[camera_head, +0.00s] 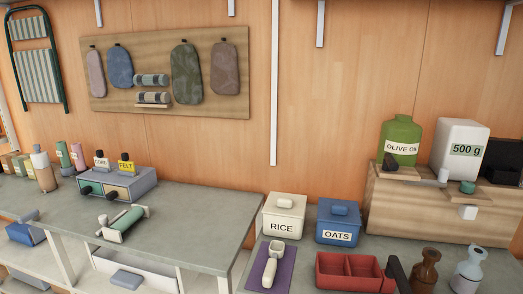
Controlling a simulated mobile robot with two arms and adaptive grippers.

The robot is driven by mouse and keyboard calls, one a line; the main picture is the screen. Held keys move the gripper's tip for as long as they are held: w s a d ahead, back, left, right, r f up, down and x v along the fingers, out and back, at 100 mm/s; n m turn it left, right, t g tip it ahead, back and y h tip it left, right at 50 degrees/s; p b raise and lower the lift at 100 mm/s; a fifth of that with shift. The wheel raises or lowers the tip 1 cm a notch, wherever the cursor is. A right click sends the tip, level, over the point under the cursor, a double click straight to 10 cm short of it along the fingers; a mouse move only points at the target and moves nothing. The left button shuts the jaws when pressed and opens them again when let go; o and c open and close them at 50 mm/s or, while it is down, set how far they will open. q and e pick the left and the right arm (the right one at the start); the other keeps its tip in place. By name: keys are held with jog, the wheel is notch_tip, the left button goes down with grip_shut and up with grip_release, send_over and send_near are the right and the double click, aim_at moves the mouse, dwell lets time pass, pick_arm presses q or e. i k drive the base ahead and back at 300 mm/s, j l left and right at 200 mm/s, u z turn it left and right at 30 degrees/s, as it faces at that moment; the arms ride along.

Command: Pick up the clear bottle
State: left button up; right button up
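A pale, greyish bottle (468,270) with a narrow neck and flared lip stands upright at the lower right of the counter. It looks like the clear bottle. A brown bottle (425,270) of similar shape stands just left of it, with a small gap. Neither of my grippers can be made out in the head view, and nothing is seen holding the bottle.
A red divided tray (350,272) lies left of the bottles, with a dark upright piece (398,274) at its right end. Behind stands a wooden box (410,205) bearing a green olive oil container (401,140) and a white 500 g container (459,148). Rice (284,215) and oats (338,221) canisters stand further left.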

aim_at(469, 275)
jog(key=z, duration=1.45)
jog(key=i+l+u, duration=0.1)
jog(key=i, duration=0.3)
jog(key=i+l+u, duration=0.1)
jog(key=i+l, duration=0.15)
jog(key=i+l+u, duration=0.1)
jog(key=i, duration=0.4)
jog(key=l, duration=0.1)
